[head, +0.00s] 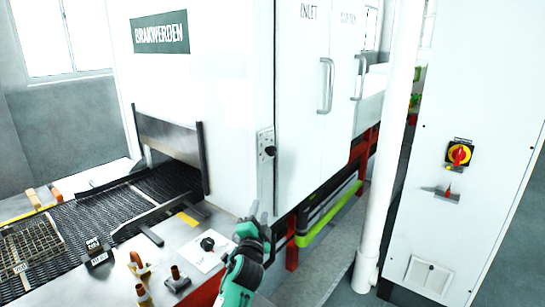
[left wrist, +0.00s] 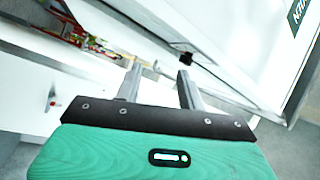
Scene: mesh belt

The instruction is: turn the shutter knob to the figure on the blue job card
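A black knob (head: 270,151) sits on a narrow grey upright plate (head: 265,172) at the corner of the white machine. A second black knob (head: 207,244) sits on a white panel on the counter; I cannot tell from lettering which one is the shutter knob. My left gripper (head: 259,212) is below the upright plate's knob, apart from it. In the left wrist view its fingers (left wrist: 160,82) are spread with nothing between them, and a small black knob (left wrist: 186,58) shows beyond the right fingertip. No blue job card is clear in view. My right gripper is not in view.
A mesh belt (head: 80,222) runs into the machine at left. Small orange and brown items (head: 138,264) and black tags (head: 96,250) stand on the counter. A white pipe (head: 386,165) and a cabinet with a red-yellow switch (head: 459,154) stand at right.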

